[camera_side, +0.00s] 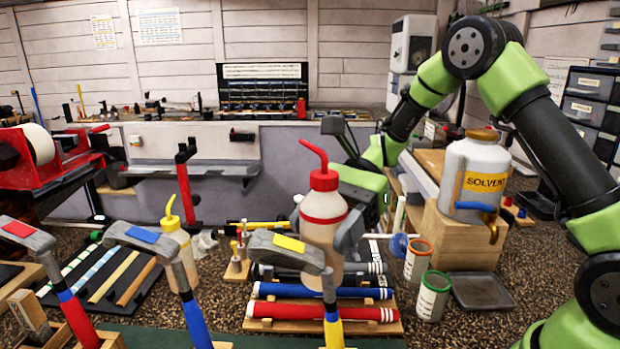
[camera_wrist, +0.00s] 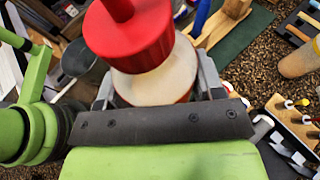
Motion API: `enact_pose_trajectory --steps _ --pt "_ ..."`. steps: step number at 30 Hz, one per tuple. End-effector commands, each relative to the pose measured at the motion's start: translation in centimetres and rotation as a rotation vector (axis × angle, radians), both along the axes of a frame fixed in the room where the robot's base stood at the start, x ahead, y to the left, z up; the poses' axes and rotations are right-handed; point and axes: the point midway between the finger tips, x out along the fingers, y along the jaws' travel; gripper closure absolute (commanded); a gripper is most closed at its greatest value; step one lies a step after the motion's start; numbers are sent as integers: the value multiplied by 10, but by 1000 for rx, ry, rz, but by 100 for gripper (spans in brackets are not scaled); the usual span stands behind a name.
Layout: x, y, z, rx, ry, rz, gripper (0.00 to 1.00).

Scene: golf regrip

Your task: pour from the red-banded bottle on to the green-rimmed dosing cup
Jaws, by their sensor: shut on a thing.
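The red-banded bottle (camera_side: 322,232) is pale, with a red cap and bent red spout, and stands upright near the middle of the side view. My gripper (camera_side: 340,222) is shut on its upper body. In the wrist view the bottle (camera_wrist: 150,88) sits between the fingers of my gripper (camera_wrist: 158,84), red cap towards the camera. A club head hides part of its lower body, so I cannot tell whether its base touches anything. The green-rimmed dosing cup (camera_side: 431,299) stands upright to the bottle's right, apart from it, near the front of the bench.
A solvent jug (camera_side: 478,178) with a tap sits on a wooden block (camera_side: 460,245), and a grey tray (camera_side: 482,292) lies below. Club heads and a yellow-capped bottle (camera_side: 180,250) are left; red and blue grips (camera_side: 322,310) lie in front.

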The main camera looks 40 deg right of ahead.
Motion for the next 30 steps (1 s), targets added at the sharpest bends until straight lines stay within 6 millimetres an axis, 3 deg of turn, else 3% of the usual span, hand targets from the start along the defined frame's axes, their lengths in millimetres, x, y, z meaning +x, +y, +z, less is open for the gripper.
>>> enact_pose_trajectory --steps 8,16,20,24,30 --pt "-67 -15 -33 2 4 632 68" --pt "-110 -75 -47 2 1 1311 68" --pt "-113 -117 -44 2 -1 1690 68" --pt "-98 -160 -32 2 -4 2084 68" --pt "-68 -196 -14 2 -4 2473 68"
